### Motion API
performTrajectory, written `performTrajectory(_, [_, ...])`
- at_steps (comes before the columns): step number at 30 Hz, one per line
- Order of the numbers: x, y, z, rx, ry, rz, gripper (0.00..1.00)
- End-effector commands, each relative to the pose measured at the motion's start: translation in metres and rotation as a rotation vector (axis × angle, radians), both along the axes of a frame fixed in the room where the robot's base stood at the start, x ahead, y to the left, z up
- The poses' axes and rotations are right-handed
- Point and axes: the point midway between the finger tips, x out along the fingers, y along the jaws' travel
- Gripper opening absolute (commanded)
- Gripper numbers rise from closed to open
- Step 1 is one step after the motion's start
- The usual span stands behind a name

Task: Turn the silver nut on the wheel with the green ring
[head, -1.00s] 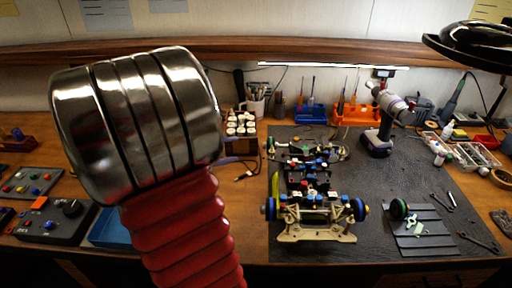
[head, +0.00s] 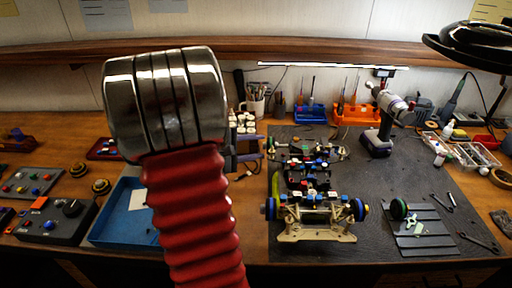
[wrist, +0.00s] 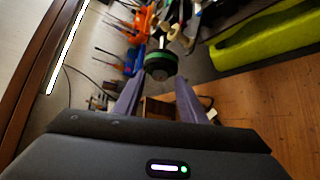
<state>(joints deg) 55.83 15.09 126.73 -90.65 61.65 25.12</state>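The wheel with the green ring (wrist: 161,64) shows in the wrist view, its dark hub facing me. I cannot make out the silver nut clearly at its centre. In the head view this wheel (head: 270,147) appears at the far left corner of the racecar chassis (head: 315,212). My gripper (head: 258,148) is just left of it, pointing right. In the wrist view my gripper (wrist: 159,82) is open and empty; its two purple fingers are spread, with the wheel beyond and between their tips. I see no contact.
A drill (head: 380,130) stands behind the car. A blue bin (head: 118,228) and control box (head: 55,218) are at left. White bottles (head: 243,122) stand behind my gripper.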

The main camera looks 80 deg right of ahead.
Motion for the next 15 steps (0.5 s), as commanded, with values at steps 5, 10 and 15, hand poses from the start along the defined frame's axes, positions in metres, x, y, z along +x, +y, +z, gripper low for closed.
performTrajectory(5, [0.0, -0.0001, -0.0001, 0.0, 0.0, 0.0, 0.37])
performTrajectory(10, [-0.0001, -0.0001, 0.0, 0.0, 0.0, 0.0, 0.28])
performTrajectory(15, [0.0, 0.0, 0.0, 0.0, 0.0, 0.0, 0.16])
